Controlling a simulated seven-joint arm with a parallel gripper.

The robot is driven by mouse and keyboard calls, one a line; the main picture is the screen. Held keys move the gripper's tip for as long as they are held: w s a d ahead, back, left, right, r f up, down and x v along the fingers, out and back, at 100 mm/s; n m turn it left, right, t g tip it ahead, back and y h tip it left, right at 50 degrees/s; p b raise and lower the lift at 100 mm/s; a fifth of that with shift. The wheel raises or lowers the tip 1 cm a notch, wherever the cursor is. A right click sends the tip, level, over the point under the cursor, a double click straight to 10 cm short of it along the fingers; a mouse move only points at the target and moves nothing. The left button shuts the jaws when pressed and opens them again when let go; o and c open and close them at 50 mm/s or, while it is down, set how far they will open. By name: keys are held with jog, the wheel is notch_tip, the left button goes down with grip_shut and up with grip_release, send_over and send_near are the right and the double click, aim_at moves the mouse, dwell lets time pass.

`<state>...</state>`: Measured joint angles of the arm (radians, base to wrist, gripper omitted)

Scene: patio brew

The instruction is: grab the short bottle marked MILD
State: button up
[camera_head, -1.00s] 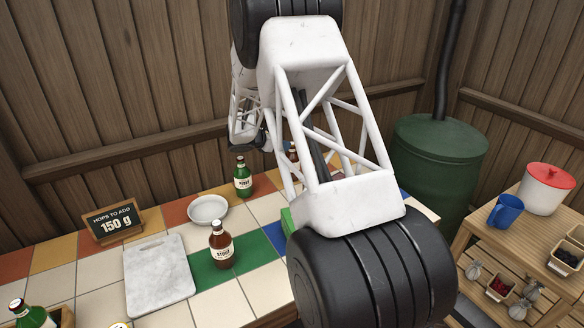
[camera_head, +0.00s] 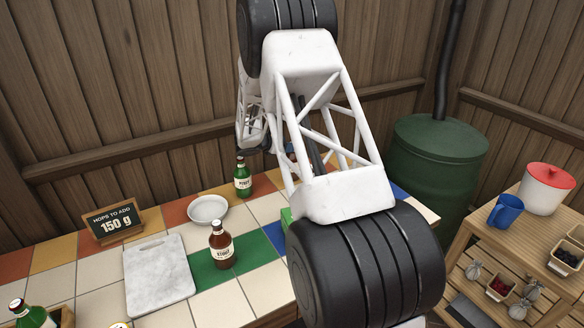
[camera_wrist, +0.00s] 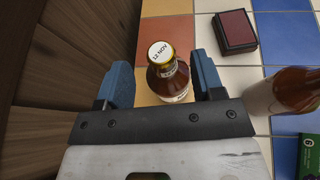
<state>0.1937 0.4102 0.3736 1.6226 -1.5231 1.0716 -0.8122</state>
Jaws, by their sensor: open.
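In the wrist view, my gripper (camera_wrist: 161,66) is open, its two blue fingers on either side of a brown bottle (camera_wrist: 172,84) with a gold-rimmed cap reading "12 NOV". Gaps show between the fingers and the bottle. Its label is mostly turned away, so I cannot read MILD on it. A second brown bottle (camera_wrist: 290,92) stands to the right, outside the fingers. In the head view, my arm hides most of this area. A brown bottle labelled STOUT (camera_head: 222,246) and a green bottle (camera_head: 242,178) stand on the tiles.
A dark red box (camera_wrist: 236,31) lies near the right finger, and a green box (camera_wrist: 309,157) is at lower right. A wooden wall (camera_wrist: 60,50) is close on the left. The head view shows a white bowl (camera_head: 207,208), a marble board (camera_head: 158,272) and a "150 g" sign (camera_head: 113,222).

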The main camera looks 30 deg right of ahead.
jog(key=shift+d, duration=0.1)
jog(key=shift+x, duration=2.6)
jog(key=shift+r, duration=0.1)
grip_shut()
